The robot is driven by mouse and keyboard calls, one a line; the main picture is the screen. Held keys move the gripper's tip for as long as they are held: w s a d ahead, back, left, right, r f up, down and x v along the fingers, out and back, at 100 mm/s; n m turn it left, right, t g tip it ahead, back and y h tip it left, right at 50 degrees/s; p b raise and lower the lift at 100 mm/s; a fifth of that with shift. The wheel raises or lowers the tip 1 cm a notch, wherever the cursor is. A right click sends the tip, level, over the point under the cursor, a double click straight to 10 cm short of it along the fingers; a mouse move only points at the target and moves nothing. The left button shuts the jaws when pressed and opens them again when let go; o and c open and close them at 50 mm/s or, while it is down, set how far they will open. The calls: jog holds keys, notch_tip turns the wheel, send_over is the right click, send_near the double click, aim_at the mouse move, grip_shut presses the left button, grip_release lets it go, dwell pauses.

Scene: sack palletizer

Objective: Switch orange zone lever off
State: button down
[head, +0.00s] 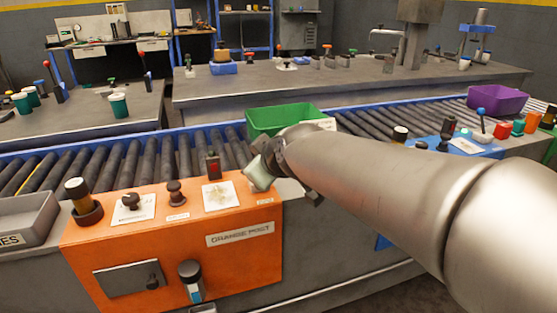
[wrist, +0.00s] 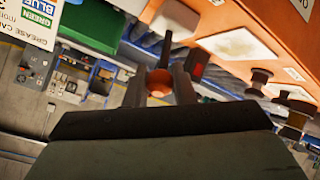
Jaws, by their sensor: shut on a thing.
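The orange post (head: 150,240), labelled as such, stands at the front left in the head view; its top also shows in the wrist view (wrist: 235,22). My gripper (wrist: 160,86) has its two dark fingers on either side of a round orange knob (wrist: 158,82), with a dark lever shaft (wrist: 166,48) running away from it. The fingers are closed on this lever. In the head view my gripper (head: 258,176) is at the post's right end, and the held lever is hidden there. Whether the lever stands on or off cannot be told.
A red switch (head: 213,166), a dark knob (head: 175,193), and a yellow-black cylinder (head: 77,193) stand on the post. A green bin (head: 284,118) sits on the roller conveyor (head: 130,160) behind. A blue panel (head: 432,141) with controls lies to the right.

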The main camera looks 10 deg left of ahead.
dwell(0.3)
jog(key=c, duration=1.3)
grip_release()
jog(key=shift+s, duration=0.1)
jog(key=shift+o, duration=0.2)
